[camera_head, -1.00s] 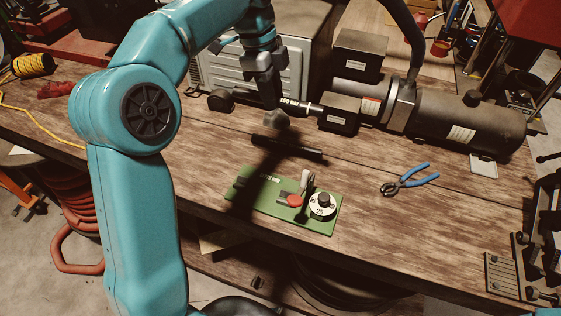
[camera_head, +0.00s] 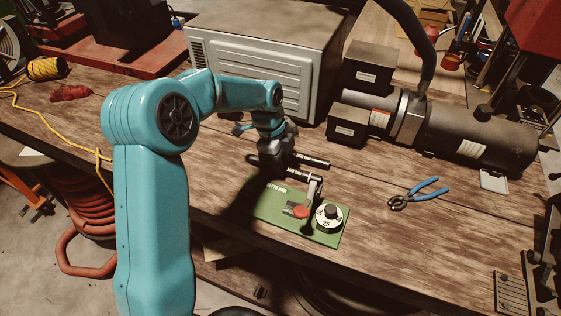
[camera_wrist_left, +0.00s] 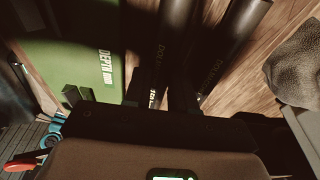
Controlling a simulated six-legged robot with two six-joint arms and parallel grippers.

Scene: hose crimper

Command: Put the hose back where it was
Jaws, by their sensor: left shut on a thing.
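My left gripper (camera_head: 278,163) is shut on a short black hose (camera_head: 303,176) with a white label. It holds the hose close above the bench, by the back edge of the green board (camera_head: 268,207). The hose's right end is near the small upright lever on the board. A second black hose (camera_head: 314,160) lies just behind it on the bench. In the left wrist view two dark hoses run side by side; the labelled one (camera_wrist_left: 157,50) is nearer the green board and the other (camera_wrist_left: 225,50) lies to its right. The gripper hides part of the held hose. My right gripper is out of view.
The board carries a red button (camera_head: 301,212) and a white dial (camera_head: 329,218). Blue-handled pliers (camera_head: 420,193) lie to the right. The black cylindrical machine (camera_head: 465,137) and a grey cabinet (camera_head: 262,55) stand behind. Bench between board and pliers is clear.

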